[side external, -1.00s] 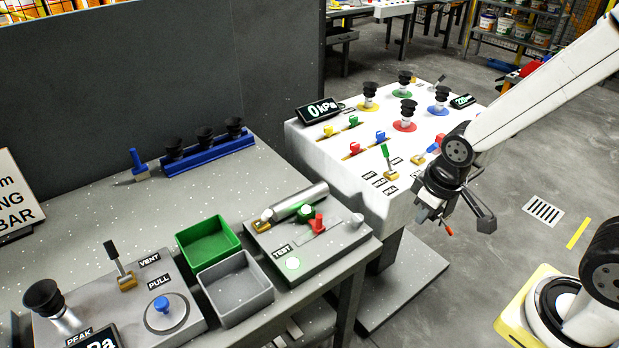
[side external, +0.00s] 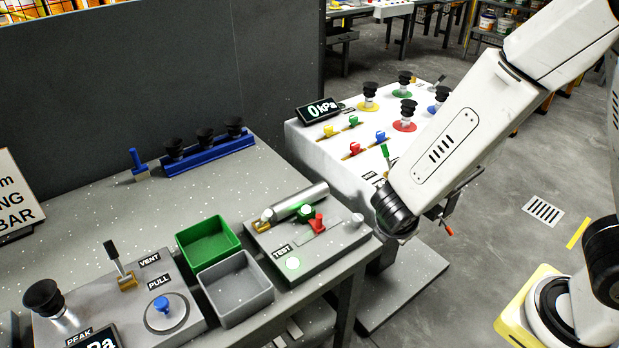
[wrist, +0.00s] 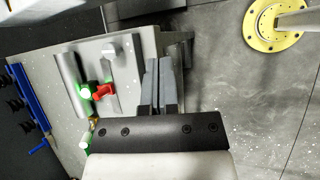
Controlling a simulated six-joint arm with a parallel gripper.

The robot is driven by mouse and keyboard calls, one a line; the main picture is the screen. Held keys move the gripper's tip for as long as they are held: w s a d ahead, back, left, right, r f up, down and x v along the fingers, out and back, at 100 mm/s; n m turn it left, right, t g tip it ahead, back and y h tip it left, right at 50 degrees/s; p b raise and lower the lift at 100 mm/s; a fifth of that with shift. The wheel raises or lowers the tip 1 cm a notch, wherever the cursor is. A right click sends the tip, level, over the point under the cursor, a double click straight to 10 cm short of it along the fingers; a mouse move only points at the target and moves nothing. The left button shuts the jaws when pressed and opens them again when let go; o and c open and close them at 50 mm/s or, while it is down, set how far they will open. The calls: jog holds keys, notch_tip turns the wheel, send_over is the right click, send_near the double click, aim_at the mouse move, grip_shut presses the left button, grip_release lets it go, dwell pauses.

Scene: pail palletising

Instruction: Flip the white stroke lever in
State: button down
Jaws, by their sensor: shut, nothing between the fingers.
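The white lever (side external: 357,219) stands at the right end of the grey test panel (side external: 335,250). Its pale handle (wrist: 110,49) shows in the wrist view, up and to the left of my fingertips. A red lever (side external: 317,222) and a green lever (side external: 304,211) with a pale round top stand left of it on the same panel. My gripper (wrist: 162,62) is shut and empty in the wrist view, beside the panel's edge and apart from the white lever. In the side view my own arm hides the fingers.
A silver cylinder (side external: 300,201) lies along the panel's back. A green bin (side external: 210,240) and a grey bin (side external: 236,290) stand to its left. The white console (side external: 330,148) with coloured valves is behind my arm. Open floor (wrist: 245,90) lies right of the fingers in the wrist view.

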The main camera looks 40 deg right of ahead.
jog(key=w+a+n+t+y, duration=0.2)
jog(key=a+n+t, duration=0.3)
jog(key=a+n, duration=0.3)
jog(key=w+a+n+t+y, duration=0.2)
jog(key=a+n+t, duration=0.2)
jog(key=a+n, duration=0.4)
jog(key=a, duration=0.2)
jog(key=shift+w+a+f+t, duration=0.15)
jog(key=shift+w+a+t, duration=0.15)
jog(key=shift+w+t, duration=0.1)
jog(key=shift+w, duration=0.15)
send_near(265, 218)
jog(key=f, duration=0.2)
jog(key=w+d+f, duration=0.1)
jog(key=f, duration=0.1)
jog(key=shift+w+d+r, duration=0.1)
jog(key=shift+w+r, duration=0.05)
jog(key=shift+w, duration=0.4)
jog(key=shift+w+d+r, duration=0.1)
jog(key=shift+w+r, duration=0.05)
jog(key=shift+w, duration=0.35)
jog(key=shift+w+d+r, duration=0.1)
jog(key=shift+w+r, duration=0.05)
jog(key=shift+w, duration=0.3)
jog(key=shift+w+r, duration=0.2)
jog(key=shift+w, duration=0.25)
